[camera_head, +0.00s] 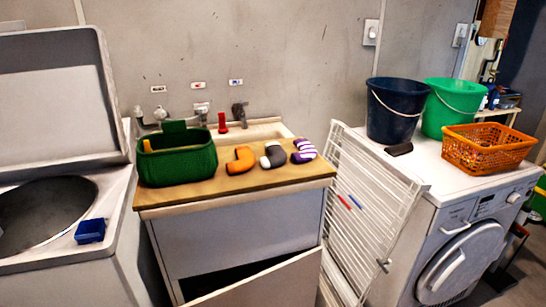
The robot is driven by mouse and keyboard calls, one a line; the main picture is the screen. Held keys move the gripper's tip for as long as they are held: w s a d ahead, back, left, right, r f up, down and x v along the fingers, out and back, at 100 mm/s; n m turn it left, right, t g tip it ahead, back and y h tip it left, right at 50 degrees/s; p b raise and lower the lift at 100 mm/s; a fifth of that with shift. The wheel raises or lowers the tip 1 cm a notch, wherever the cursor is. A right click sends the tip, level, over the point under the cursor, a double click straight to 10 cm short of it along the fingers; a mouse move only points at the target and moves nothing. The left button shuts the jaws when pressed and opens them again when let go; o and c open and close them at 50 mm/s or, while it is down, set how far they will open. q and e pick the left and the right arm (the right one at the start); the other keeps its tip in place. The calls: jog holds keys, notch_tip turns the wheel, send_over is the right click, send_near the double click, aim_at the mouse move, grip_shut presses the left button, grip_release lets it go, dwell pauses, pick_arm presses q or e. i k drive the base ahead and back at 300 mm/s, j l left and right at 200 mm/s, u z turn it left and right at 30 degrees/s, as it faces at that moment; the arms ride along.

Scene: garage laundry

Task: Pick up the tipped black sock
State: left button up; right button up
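A dark grey-black sock (274,155) with a pale tip lies on the wooden counter (223,184) beside the sink. It sits between an orange sock (240,160) on its left and a purple-and-white striped sock (304,151) on its right, apart from both. Nothing covers it. Neither of my grippers is in view.
A green basket (177,164) stands at the counter's left, a red object (222,123) behind. A white drying rack (358,200) leans at the right. Beyond, a dark bucket (394,112), a green bucket (447,107) and an orange basket (489,149) stand on the white machine.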

aim_at(278, 156)
jog(key=u, duration=0.4)
jog(key=i+l+u, duration=0.1)
jog(key=u, duration=0.25)
jog(key=l+u, duration=0.25)
jog(key=u, duration=0.15)
jog(key=l+u, duration=0.75)
jog(key=l, duration=0.45)
